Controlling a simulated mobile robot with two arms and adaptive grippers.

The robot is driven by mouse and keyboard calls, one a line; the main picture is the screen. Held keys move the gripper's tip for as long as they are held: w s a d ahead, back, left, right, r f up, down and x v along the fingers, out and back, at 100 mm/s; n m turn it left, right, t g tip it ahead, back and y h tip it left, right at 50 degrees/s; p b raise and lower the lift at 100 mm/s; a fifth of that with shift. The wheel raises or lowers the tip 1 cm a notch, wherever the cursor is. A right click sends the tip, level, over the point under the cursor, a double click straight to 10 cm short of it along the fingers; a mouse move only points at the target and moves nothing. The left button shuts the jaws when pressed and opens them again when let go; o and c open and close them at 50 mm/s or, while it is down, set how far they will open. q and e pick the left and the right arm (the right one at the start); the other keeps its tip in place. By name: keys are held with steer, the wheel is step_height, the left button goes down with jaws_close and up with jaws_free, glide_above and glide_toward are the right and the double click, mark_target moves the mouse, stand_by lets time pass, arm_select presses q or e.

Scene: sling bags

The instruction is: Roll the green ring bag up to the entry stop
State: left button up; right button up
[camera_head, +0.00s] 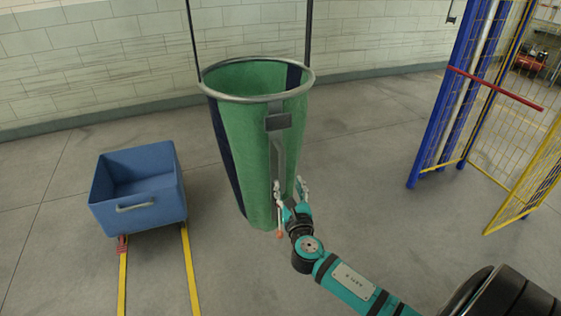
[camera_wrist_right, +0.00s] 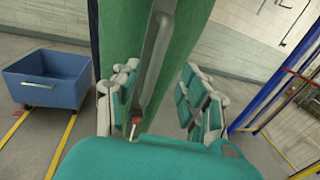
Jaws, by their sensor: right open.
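The green ring bag (camera_head: 236,150) hangs upright in the middle of the head view from two dark straps, with a grey metal ring around its open top and dark blue side panels. A grey strap or handle (camera_head: 277,150) runs down its front. My right gripper (camera_head: 291,188) is open at the lower front of the bag, its fingers to either side of the strap's lower part. In the right wrist view the bag (camera_wrist_right: 187,50) and strap (camera_wrist_right: 152,55) fill the space between the spread fingers (camera_wrist_right: 160,98). I cannot tell whether they touch. My left gripper is out of view.
A blue cart (camera_head: 140,217) with a handle stands on the left by yellow floor lines (camera_head: 190,270). On the right are blue posts (camera_head: 452,95), a red bar (camera_head: 497,88) and yellow mesh fencing (camera_head: 515,190). The grey floor between bag and posts is clear.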

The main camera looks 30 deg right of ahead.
mark_target(282, 168)
steer(key=x, duration=1.1)
steer(key=shift+w+f+p, duration=0.1)
steer(key=shift+f+p, duration=0.05)
steer(key=shift+p, duration=0.15)
jaws_close()
steer(key=shift+w+f, duration=0.15)
steer(key=shift+f, duration=0.15)
